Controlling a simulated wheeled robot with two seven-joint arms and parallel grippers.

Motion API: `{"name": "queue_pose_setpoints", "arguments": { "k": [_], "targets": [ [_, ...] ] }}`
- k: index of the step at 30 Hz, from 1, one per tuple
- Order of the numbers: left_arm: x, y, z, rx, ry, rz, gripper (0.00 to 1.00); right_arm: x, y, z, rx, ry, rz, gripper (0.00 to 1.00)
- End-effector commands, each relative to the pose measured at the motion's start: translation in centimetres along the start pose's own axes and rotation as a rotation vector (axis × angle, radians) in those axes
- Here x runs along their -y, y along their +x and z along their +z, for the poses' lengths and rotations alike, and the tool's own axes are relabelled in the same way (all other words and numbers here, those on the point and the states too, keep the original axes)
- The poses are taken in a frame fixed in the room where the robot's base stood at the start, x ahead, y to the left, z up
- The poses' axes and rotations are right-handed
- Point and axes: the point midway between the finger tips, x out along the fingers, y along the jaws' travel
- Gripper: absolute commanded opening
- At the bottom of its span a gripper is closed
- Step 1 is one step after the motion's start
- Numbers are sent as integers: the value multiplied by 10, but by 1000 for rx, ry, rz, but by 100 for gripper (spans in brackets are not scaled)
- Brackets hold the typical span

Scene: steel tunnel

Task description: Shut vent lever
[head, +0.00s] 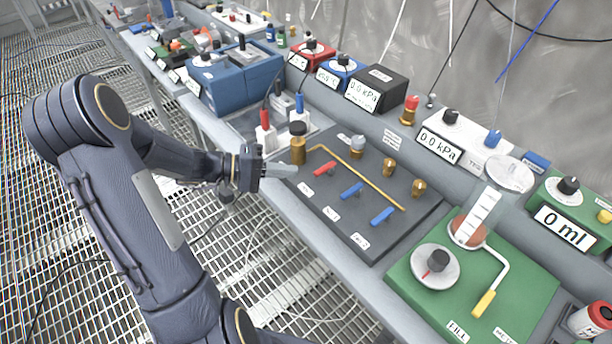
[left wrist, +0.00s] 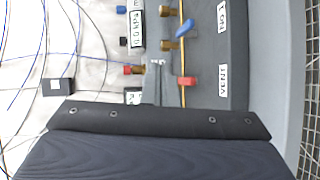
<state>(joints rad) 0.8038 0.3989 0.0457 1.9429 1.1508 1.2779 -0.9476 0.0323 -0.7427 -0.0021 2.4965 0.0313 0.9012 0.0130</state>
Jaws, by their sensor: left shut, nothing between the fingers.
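The vent lever is a small red handle (head: 325,169) on a dark grey panel (head: 345,232), the first in a row with two blue levers. In the left wrist view the red lever (left wrist: 187,81) is beside a label that seems to read VENT. My left gripper (head: 292,170) is shut and empty at the panel's left edge, its fingers pointing toward the red lever with a small gap in the picture. In the left wrist view its fingertips (left wrist: 158,66) appear beside the red lever; whether they touch it is unclear. My right gripper is out of view.
Two blue levers (head: 352,190) (head: 382,216) are on the same panel, along a brass pipe (head: 362,182). A brass post with a dark cap (head: 298,148) rises close behind my fingers. A green unit with a crank (head: 485,285) stands right. Open grating floor lies left of the bench.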

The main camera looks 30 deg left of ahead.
Motion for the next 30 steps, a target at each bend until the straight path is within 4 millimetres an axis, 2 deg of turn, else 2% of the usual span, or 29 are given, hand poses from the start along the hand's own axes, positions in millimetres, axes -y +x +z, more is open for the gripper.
{"name": "queue_pose_setpoints", "arguments": {
  "k": [1, 3, 6, 10, 23, 26, 30],
  "targets": [
    [25, -6, -18, -59, -22, 47, 0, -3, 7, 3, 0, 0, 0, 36],
    [45, -15, -37, -134, -30, 102, 0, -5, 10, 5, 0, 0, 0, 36],
    [68, -28, -58, -226, -34, 158, 0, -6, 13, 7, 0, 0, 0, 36],
    [86, -38, -72, -299, -33, 195, 0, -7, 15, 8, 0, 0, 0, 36],
    [90, -41, -76, -322, -30, 204, 0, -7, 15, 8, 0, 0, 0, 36],
    [88, -36, -77, -320, -30, 205, 0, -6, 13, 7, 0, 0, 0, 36],
    [83, -17, -83, -317, -31, 205, 0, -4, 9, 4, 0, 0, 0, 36]
  ]
}}
